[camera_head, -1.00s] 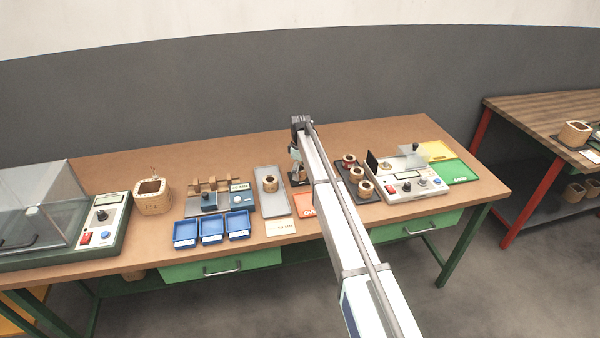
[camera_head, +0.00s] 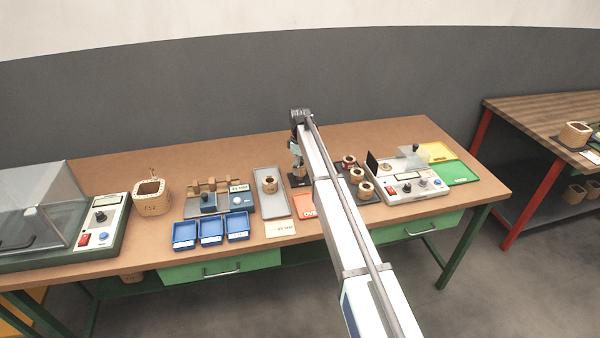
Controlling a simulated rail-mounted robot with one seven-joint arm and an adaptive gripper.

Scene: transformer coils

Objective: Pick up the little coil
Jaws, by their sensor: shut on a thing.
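My gripper (camera_head: 296,158) is over the middle of the workbench, partly covered by my own arm. It is shut on a small tan piece (camera_head: 296,149), apparently the little coil, though the fingers and arm hide most of it. A dark pad (camera_head: 299,181) lies on the bench just below the gripper, with a visible gap between. Another small coil (camera_head: 269,184) stands upright in the long grey tray (camera_head: 275,207), left of the gripper. Several small coils (camera_head: 357,175) stand on a dark tray to the right of my arm.
A tester (camera_head: 405,184) stands right of the dark tray, with green (camera_head: 460,171) and yellow (camera_head: 432,151) trays beyond. Left are a winding fixture (camera_head: 222,200), blue bins (camera_head: 211,228), a large coil (camera_head: 152,200) and a clear-covered machine (camera_head: 40,210). The bench's back strip is free.

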